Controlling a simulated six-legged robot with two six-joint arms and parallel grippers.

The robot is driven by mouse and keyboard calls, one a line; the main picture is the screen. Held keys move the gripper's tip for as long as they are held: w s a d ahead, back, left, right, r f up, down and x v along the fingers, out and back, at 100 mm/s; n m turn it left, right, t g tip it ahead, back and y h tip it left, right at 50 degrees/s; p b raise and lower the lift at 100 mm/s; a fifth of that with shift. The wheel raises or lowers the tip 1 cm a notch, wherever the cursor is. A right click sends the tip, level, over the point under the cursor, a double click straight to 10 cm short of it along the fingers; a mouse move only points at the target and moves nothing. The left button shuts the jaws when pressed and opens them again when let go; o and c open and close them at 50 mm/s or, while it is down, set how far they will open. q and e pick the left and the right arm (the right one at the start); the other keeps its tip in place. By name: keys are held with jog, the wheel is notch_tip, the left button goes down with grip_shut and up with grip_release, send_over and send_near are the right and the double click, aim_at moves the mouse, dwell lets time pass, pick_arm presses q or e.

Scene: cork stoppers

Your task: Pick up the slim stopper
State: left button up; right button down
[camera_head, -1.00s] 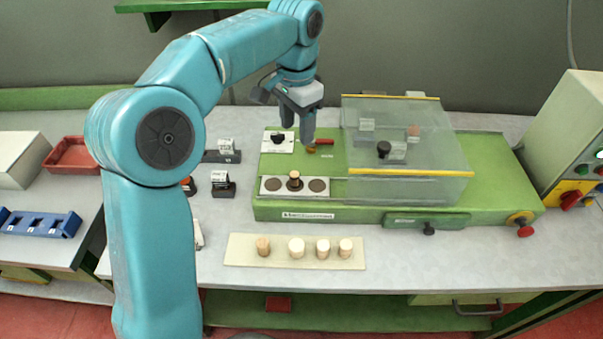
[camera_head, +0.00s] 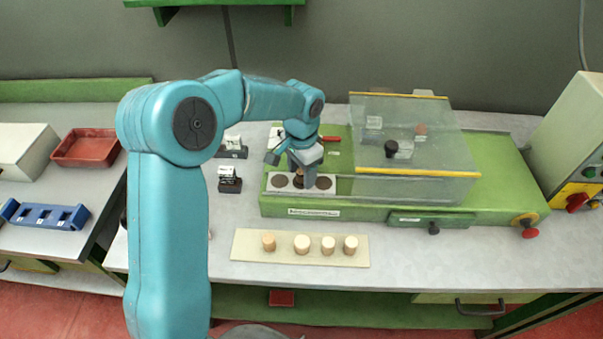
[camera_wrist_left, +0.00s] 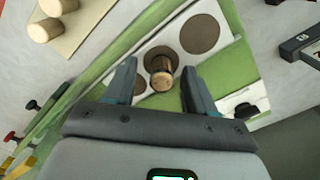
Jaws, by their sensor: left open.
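A slim cork stopper (camera_wrist_left: 161,72) stands on the middle brown disc of a white plate (camera_wrist_left: 215,12). In the wrist view it appears between my two fingertips, with a gap on each side. In the head view my left gripper (camera_head: 304,177) hangs low over this plate (camera_head: 275,190) and mostly hides the stopper. The left gripper (camera_wrist_left: 160,70) is open with nothing held. Several paler stoppers, such as the leftmost one (camera_head: 268,240), stand in a row on a beige board (camera_head: 248,255) in front. My right gripper is not in view.
The plate sits on a green machine (camera_head: 375,208) with a clear cover (camera_head: 420,140) just right of my gripper. Black stamps (camera_head: 229,184) stand to the left. A red tray (camera_head: 85,148) and blue rack (camera_head: 45,215) are farther left.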

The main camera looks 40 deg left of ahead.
pick_arm(q)
jog(key=shift+w+a+f, duration=0.1)
jog(key=shift+a+f, duration=0.05)
jog(key=shift+f, duration=0.1)
jog(key=shift+r, duration=0.1)
grip_shut()
